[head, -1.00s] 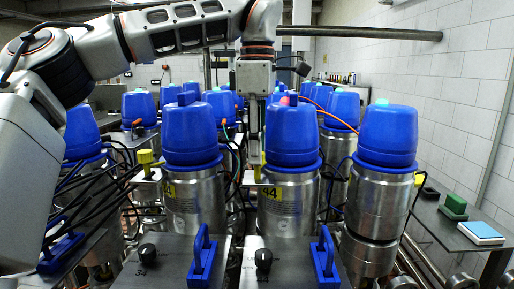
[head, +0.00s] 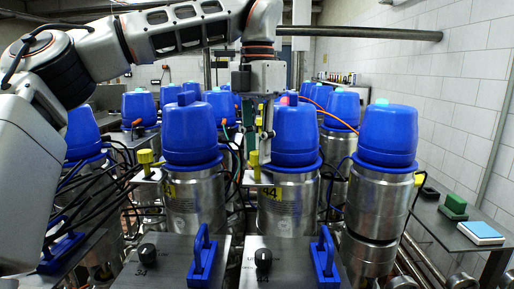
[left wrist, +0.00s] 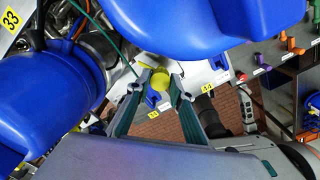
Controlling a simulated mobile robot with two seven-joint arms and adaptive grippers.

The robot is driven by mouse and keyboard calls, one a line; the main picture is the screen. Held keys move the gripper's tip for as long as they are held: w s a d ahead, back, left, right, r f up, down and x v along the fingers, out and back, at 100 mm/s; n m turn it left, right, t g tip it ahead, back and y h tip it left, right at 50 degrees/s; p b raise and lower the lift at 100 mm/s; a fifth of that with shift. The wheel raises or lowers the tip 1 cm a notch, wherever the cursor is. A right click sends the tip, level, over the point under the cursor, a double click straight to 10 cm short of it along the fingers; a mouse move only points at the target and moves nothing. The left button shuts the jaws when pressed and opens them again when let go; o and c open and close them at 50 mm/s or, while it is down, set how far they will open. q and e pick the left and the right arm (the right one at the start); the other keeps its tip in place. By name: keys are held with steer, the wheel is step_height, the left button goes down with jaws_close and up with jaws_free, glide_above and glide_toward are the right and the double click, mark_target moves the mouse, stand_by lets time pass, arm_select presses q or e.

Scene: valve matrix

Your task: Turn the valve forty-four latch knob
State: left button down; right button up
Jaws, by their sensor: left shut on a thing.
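The valve forty-four (head: 290,205) is a steel cylinder with a blue cap (head: 294,135) and a yellow label reading 44. A small yellow latch knob (head: 253,160) stands on a bracket at its left side. My left gripper (head: 264,150) reaches down from above, beside the blue cap, with its fingers at the knob. In the left wrist view, the round yellow knob top (left wrist: 160,79) sits between the two fingertips of the left gripper (left wrist: 162,83), which is shut on it. The fingers partly hide the knob in the head view. My right gripper is not in view.
Another blue-capped valve (head: 193,135) stands close on the left, with its own yellow knob (head: 146,160). A third valve (head: 387,136) stands on the right. Black cables (head: 100,192) crowd the left. Panels with blue handles (head: 203,255) and black dials (head: 264,260) are in front.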

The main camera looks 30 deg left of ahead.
mark_target(257, 152)
arm_select(q)
steer(key=shift+n, duration=1.5)
steer(key=c, duration=1.8)
jaws_free()
steer(key=shift+r, duration=0.1)
step_height(257, 152, up, 12)
steer(key=shift+f, duration=0.1)
